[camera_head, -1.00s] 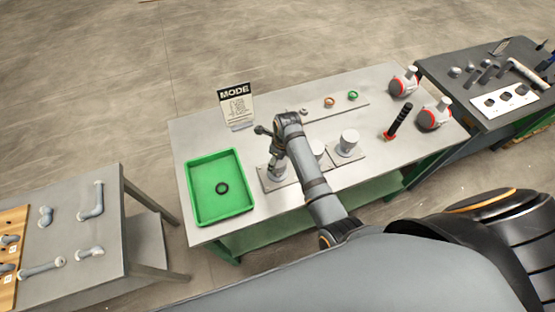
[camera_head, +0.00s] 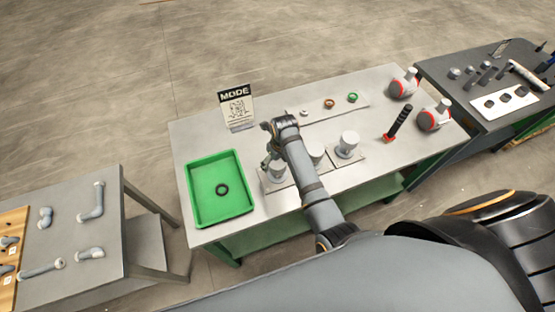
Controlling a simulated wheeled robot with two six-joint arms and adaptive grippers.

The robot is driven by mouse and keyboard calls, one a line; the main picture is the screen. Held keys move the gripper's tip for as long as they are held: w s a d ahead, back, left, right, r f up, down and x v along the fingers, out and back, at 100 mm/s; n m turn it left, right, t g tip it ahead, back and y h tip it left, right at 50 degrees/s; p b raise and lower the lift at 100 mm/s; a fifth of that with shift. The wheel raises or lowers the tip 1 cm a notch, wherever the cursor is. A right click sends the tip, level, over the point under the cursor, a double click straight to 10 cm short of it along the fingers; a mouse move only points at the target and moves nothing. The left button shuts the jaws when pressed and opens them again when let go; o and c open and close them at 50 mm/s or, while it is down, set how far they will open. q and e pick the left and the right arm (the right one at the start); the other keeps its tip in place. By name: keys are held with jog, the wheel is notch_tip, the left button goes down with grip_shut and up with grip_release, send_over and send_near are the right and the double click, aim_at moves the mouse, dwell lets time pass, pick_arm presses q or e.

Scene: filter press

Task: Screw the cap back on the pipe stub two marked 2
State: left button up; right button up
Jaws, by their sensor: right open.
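Three pale grey pipe stubs stand upright on a base plate (camera_head: 360,153) on the middle table: a left stub (camera_head: 277,171), a middle stub (camera_head: 318,152) partly behind my arm, and a right stub (camera_head: 348,141). No number marks are legible, so I cannot tell which is stub two. I cannot tell a separate cap from a stub top at this size. My right gripper (camera_head: 269,150) is open, just behind and above the left stub, seen small and partly hidden by its own wrist. My left gripper is not in view.
A green tray (camera_head: 243,205) holding a dark ring (camera_head: 222,189) is left of the stubs. A MODE sign (camera_head: 237,105) stands behind. Side tables hold pipe parts.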

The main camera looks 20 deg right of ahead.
jog(key=r, duration=0.5)
jog(key=s+r, duration=0.1)
jog(key=r, duration=0.1)
jog(key=shift+d+r, duration=0.15)
jog(key=shift+r, duration=0.05)
